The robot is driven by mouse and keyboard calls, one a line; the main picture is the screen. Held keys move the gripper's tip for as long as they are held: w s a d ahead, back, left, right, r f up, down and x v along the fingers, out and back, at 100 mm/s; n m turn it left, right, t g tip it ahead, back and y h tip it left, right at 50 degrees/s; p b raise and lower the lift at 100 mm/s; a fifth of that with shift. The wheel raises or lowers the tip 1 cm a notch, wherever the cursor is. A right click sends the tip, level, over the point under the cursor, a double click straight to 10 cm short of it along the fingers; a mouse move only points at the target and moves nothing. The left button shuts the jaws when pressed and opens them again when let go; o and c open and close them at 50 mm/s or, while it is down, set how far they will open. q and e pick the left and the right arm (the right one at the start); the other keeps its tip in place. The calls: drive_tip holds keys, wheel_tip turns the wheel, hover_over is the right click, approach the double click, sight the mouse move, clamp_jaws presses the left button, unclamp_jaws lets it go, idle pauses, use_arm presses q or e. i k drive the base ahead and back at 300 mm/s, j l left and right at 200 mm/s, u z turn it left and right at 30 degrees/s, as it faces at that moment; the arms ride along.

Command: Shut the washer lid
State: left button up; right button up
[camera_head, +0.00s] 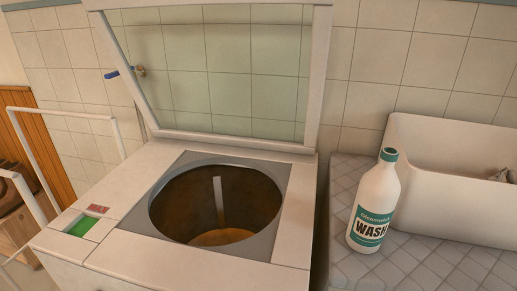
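The washer (297,225) is a white top-loading machine in the middle of the camera_head view. Its lid (321,70), a white frame around a clear pane, stands raised at the back, close to the tiled wall. The round drum opening (215,205) is uncovered and looks brown and empty inside. A green panel (82,226) and a small red label sit on the washer's left top edge. Neither of my grippers shows in this view.
A white bottle (375,205) with a green cap and a WASH label stands on the tiled counter (420,265) right of the washer. A pale sink (440,185) is behind it. A white rail frame (62,112) stands at left.

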sight(322, 10)
drive_tip(key=k+j+z, duration=0.15)
drive_tip(key=j+z, duration=0.2)
drive_tip(key=k+j+z, duration=0.15)
drive_tip(key=j+z, duration=0.15)
drive_tip(key=k+j+z, duration=0.2)
drive_tip(key=z, duration=0.15)
drive_tip(key=j, duration=0.1)
